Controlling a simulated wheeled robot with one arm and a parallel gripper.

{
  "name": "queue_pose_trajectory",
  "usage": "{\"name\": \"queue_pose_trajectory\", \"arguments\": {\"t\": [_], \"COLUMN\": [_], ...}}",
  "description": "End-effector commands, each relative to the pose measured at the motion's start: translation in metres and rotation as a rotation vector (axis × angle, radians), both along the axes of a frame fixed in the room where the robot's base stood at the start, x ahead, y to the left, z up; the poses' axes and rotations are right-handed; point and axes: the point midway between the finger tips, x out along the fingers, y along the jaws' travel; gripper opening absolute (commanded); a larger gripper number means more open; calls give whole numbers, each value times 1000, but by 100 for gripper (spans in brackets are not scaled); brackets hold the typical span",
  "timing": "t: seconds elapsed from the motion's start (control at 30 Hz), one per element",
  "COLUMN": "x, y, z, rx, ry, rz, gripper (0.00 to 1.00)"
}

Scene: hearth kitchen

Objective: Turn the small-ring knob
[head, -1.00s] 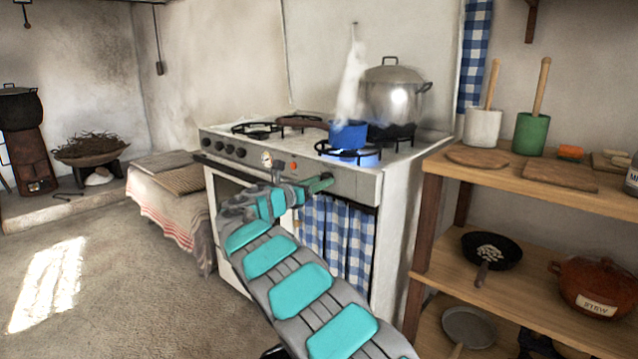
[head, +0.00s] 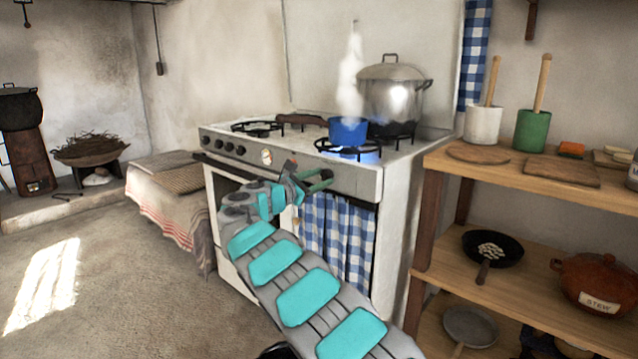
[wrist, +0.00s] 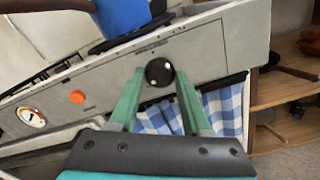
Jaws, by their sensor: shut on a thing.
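A round black knob (wrist: 159,72) stands on the stove's pale front panel in the wrist view. A small label above it is too small to read. My gripper (wrist: 160,85) has its green fingers on both sides of this knob and is shut on it. In the head view my gripper (head: 321,182) is at the right part of the stove front (head: 350,184), and the knob is hidden there. A blue pot (head: 347,131) sits on the front right burner with a blue flame (head: 368,157) under it.
More black knobs (head: 229,147), a dial (head: 266,156) and an orange-red button (wrist: 77,97) lie left along the panel. A checked curtain (head: 345,235) hangs below. A large lidded pot (head: 391,92) stands behind. A wooden shelf (head: 520,190) is at the right.

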Motion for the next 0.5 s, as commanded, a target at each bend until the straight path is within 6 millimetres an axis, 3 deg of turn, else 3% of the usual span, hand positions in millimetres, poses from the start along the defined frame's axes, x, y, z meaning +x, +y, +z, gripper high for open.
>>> {"name": "queue_pose_trajectory", "arguments": {"t": [0.5], "x": [0], "y": [0], "z": [-4], "rx": [348], "ry": [-348], "rz": [0], "gripper": [0]}}
